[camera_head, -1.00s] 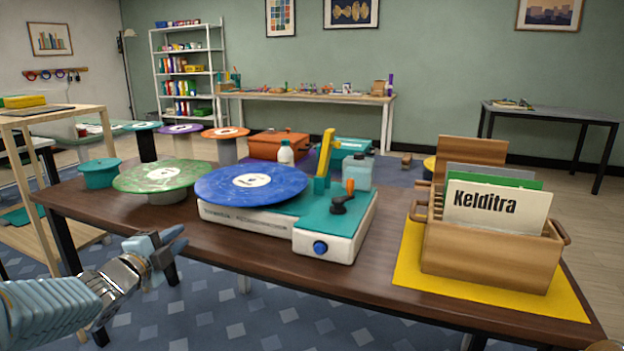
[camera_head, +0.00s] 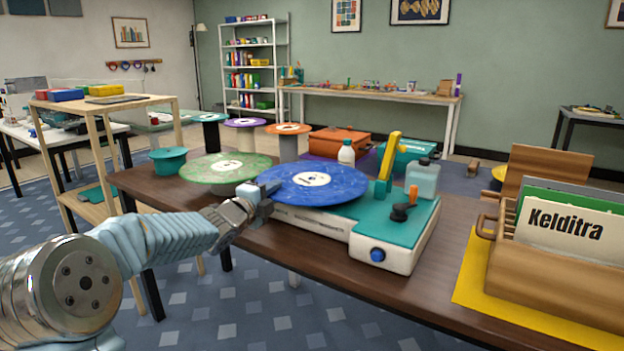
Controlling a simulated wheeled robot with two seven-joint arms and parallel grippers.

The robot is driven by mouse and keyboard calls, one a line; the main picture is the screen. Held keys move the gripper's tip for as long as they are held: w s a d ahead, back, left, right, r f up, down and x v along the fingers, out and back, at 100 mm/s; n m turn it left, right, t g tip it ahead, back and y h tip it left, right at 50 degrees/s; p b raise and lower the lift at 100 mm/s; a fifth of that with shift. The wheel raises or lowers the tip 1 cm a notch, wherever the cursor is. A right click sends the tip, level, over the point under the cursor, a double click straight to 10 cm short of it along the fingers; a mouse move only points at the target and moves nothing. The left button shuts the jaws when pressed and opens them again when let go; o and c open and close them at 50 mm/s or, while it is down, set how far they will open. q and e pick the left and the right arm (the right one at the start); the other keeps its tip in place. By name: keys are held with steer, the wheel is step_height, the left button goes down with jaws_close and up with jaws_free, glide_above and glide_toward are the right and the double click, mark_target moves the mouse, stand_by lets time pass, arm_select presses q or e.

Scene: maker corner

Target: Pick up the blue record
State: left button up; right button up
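The blue record (camera_head: 335,184) with a white label lies flat on the white and teal turntable (camera_head: 393,237) on the dark brown table. My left gripper (camera_head: 262,196) is at the record's left edge, in front of the green record. Its fingertips overlap the blue rim in the picture. I cannot tell whether they touch it or how far apart the fingers are. My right gripper is not in view.
A green record (camera_head: 224,168) lies just left of the blue one. A yellow tone arm (camera_head: 390,155), a white bottle (camera_head: 346,153) and a clear jar (camera_head: 423,180) stand close by. A wooden crate (camera_head: 550,275) of sleeves sits at the right on a yellow mat (camera_head: 474,278).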

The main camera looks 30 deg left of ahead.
arm_select(q)
steer(key=shift+w, duration=0.55)
jaws_close()
